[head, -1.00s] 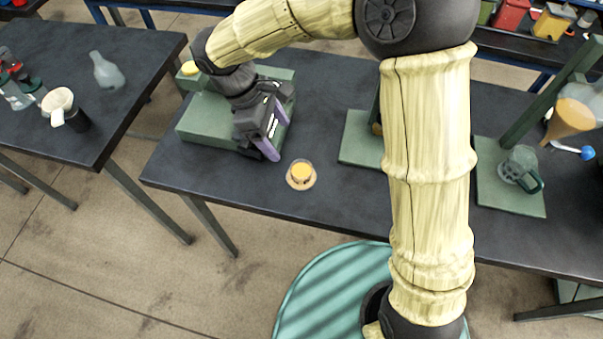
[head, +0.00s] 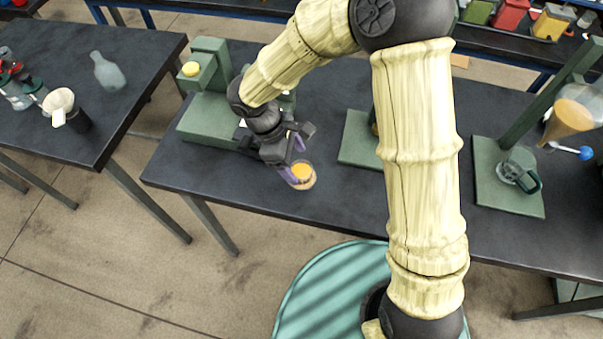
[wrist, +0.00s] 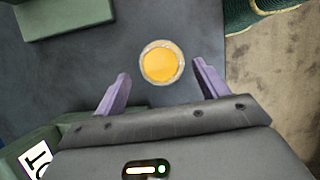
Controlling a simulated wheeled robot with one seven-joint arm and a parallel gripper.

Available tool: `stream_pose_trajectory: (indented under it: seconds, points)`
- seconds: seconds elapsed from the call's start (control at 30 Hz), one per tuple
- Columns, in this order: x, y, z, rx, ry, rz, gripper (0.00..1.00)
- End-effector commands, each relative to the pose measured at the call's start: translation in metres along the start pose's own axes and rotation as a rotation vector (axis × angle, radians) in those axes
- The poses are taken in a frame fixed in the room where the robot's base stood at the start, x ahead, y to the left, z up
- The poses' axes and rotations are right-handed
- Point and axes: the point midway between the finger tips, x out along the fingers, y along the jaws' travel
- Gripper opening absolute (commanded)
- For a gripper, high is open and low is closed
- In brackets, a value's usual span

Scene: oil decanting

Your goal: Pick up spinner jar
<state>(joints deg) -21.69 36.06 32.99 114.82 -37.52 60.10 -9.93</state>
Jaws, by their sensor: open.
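The spinner jar, a small round clear container with orange-yellow contents, is in the head view (head: 304,172) near the front edge of the dark table. It also shows in the wrist view (wrist: 161,63), just beyond the fingertips and centred between them. My gripper (head: 291,163) is right beside the jar, tilted down toward it from the left. Its two purple fingers, also seen in the wrist view (wrist: 160,80), are spread open and hold nothing.
A green-based stand (head: 359,139) is to the right, partly behind my arm. A funnel stand with a glass jug (head: 519,170) is at far right. Bare tabletop (head: 235,195) lies in front.

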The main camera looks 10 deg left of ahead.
Motion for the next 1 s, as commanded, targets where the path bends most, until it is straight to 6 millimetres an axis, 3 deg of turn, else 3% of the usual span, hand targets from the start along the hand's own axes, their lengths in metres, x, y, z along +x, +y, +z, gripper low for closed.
stream_pose_trajectory:
  seconds: [0.3,0.87,1.0]
  points:
    - [0.042,-0.001,0.001,-0.001,-0.002,-0.001,0.73]
    - [0.045,0.0,0.0,0.0,0.0,0.0,0.73]
    - [0.045,0.0,0.0,0.0,0.0,0.0,0.47]
